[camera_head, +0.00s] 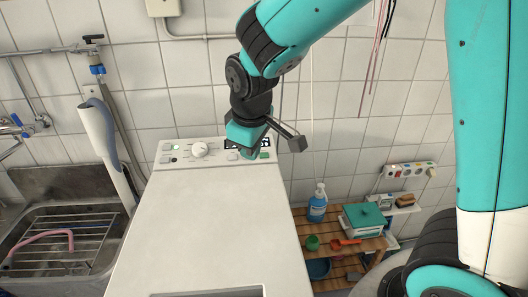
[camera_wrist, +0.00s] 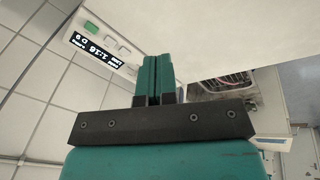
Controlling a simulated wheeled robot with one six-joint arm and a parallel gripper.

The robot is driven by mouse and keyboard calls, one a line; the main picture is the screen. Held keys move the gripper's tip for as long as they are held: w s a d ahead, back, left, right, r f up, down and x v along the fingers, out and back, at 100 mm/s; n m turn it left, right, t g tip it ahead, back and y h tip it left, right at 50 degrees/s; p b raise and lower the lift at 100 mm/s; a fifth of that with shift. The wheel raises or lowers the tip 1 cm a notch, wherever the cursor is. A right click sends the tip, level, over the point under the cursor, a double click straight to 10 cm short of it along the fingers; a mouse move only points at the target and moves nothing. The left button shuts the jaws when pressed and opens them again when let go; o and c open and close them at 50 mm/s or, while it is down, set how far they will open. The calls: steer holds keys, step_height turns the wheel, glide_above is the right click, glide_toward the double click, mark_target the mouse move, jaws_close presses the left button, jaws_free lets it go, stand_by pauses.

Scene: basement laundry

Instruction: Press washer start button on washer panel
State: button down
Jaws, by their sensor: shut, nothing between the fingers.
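The washer panel (camera_head: 180,152) runs along the back of the white washer top (camera_head: 205,225). It has a round white knob (camera_head: 200,149), small grey buttons and a dark display, partly hidden behind my gripper. A green button (camera_head: 264,155), which may be the start button, sits at the panel's right end. In the wrist view the green button (camera_wrist: 90,27) and lit display (camera_wrist: 95,50) are at upper left. My gripper (camera_head: 249,153) is over the right part of the panel, left of the green button. Its teal fingers (camera_wrist: 153,62) are shut together and empty. I cannot tell whether they touch the panel.
A sink (camera_head: 65,240) with a wire rack is at left, with a grey hose beside the washer. A wooden slatted shelf (camera_head: 340,232) at right holds a blue bottle (camera_head: 318,203) and a teal-lidded box (camera_head: 363,216). The washer top is clear. A tiled wall stands behind.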

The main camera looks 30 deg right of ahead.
steer(key=w+d+f+n+h+p, duration=0.1)
steer(key=w+d+f+h, duration=0.1)
steer(key=w+d+h, duration=0.2)
steer(key=w+d+f+n+t+h+p, duration=0.1)
steer(key=w+d+f+n+h, duration=0.1)
steer(key=w+d+h, duration=0.3)
steer(key=w+d+f, duration=0.1)
steer(key=w+d, duration=0.2)
steer(key=w, duration=0.2)
steer(key=shift+w+t+h, duration=0.3)
steer(key=shift+d, duration=0.1)
steer(key=b, duration=0.6)
glide_above(264, 155)
steer(key=s, duration=0.2)
steer(key=f, duration=0.6)
steer(key=shift+s+a+f, duration=0.1)
steer(key=shift+a+f, duration=0.25)
steer(key=shift+w+d+f, duration=0.1)
steer(key=shift+w+f, duration=0.1)
steer(key=shift+f, duration=0.25)
steer(key=shift+w+d+f, duration=0.1)
steer(key=shift+w+f, duration=0.05)
steer(key=shift+f, duration=0.3)
steer(key=shift+f, duration=0.1)
steer(key=shift+w+f, duration=0.1)
steer(key=shift+f, duration=0.2)
